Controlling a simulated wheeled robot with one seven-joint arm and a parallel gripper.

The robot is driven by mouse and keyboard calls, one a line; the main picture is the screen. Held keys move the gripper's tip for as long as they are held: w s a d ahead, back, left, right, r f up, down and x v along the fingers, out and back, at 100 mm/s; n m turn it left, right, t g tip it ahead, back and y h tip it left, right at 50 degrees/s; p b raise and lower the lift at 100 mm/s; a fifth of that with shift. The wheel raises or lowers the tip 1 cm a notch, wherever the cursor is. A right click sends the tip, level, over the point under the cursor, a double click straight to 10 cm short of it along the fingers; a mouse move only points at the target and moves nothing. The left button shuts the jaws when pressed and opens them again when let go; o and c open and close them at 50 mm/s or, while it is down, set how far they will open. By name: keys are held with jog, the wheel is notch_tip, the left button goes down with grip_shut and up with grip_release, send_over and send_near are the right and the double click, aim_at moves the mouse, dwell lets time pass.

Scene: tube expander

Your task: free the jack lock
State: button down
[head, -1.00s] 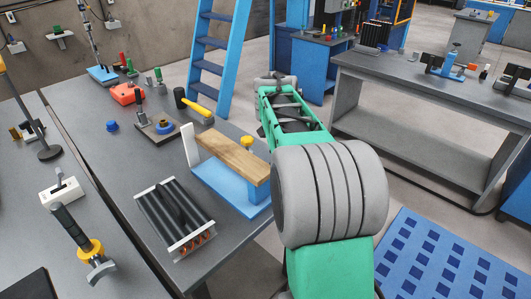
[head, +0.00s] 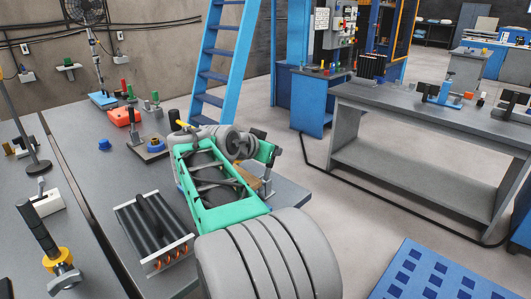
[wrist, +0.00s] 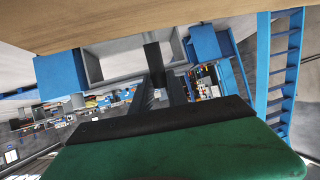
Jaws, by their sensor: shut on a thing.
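The jack is a blue stand with a pale wooden block (head: 246,176) on top, and my arm covers most of it in the head view. The block's underside (wrist: 120,22) spans the top of the wrist view. My gripper (head: 266,186) is at the stand's far right end, beside the block. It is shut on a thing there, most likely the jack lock. The yellow knob at that end is hidden now, and so is the grip itself. In the wrist view a dark upright part (wrist: 154,64) shows under the block, above a green and black part (wrist: 170,150).
A finned tube bundle (head: 152,235) lies left of my arm. A red box (head: 124,117) and small fixtures stand behind. A blue ladder (head: 222,60) rises behind the bench.

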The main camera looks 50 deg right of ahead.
jog(key=shift+r, duration=0.1)
jog(key=c, duration=1.3)
grip_release()
jog(key=v, duration=0.7)
jog(key=shift+a+p, duration=0.3)
jog(key=shift+a, duration=0.05)
jog(key=shift+r, duration=0.1)
jog(key=shift+c, duration=0.2)
